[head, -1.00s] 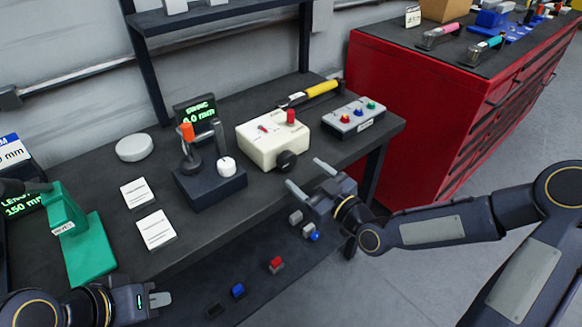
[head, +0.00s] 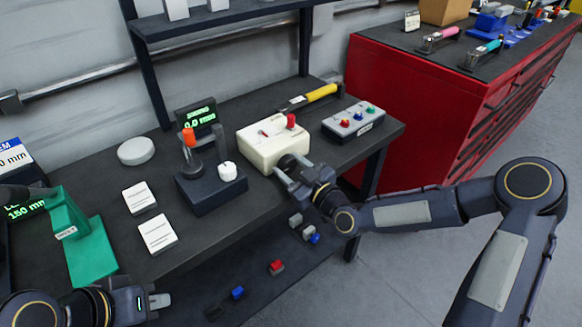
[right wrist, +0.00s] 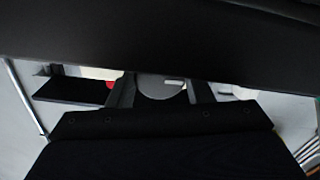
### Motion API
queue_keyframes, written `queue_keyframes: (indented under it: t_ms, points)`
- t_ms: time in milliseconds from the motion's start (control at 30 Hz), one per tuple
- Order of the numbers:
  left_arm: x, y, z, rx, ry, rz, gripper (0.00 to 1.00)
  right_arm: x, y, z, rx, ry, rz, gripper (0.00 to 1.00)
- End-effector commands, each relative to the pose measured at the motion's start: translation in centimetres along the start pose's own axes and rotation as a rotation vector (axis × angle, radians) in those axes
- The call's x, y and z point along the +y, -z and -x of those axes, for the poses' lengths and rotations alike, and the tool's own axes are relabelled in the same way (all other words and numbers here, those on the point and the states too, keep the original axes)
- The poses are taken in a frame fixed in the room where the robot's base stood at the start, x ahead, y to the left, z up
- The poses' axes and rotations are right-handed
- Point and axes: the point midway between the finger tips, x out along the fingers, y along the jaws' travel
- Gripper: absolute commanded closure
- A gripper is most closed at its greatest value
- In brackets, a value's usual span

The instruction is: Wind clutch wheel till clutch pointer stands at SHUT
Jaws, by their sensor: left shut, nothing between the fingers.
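A cream box (head: 262,150) stands on the dark bench. A small red pointer (head: 264,132) and a red knob (head: 291,121) are on its top; the pointer's markings are too small to read. The dark round clutch wheel (head: 290,164) is on its front face, partly hidden by my right gripper (head: 291,170). The fingers lie on either side of the wheel and look shut on it. In the right wrist view, the wheel's pale-looking round face (right wrist: 162,87) fills the gap between the fingers. My left gripper (head: 158,301) is shut and empty at lower left.
Left of the box is a dark base (head: 212,188) with an orange-topped lever, a white knob and a small display. A grey button box (head: 353,122) and a yellow-handled tool (head: 318,94) are to the right. A green stand (head: 88,245) is at left.

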Motion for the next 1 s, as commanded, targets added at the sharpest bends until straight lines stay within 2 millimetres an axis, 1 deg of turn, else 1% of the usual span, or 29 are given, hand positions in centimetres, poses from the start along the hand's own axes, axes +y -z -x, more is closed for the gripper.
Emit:
queue_keyframes:
  t_ms: [33,100,267,467,800,1000]
  points:
    - [0.0,0.0,0.0,0.000,0.000,0.000,1.00,0.0,0.0,0.0,0.000,0.000,0.000,0.68]
    - [0.0,0.0,0.0,0.000,0.000,0.000,1.00,0.0,0.0,0.0,0.000,0.000,0.000,0.77]
    - [-0.1,-0.1,-0.2,0.000,0.000,0.000,1.00,0.0,-0.1,0.0,0.000,0.000,-0.008,0.76]
    - [-0.5,-0.5,-1.1,0.000,0.000,0.000,1.00,0.0,-0.3,0.0,0.001,-0.001,-0.072,0.76]
    - [-1.6,-1.8,-3.5,0.000,0.000,0.000,1.00,0.0,-0.4,0.0,0.001,-0.001,-0.311,0.76]
    - [-2.1,-2.3,-4.5,0.000,0.000,0.000,1.00,0.0,-0.3,0.0,0.000,0.000,-0.453,0.76]
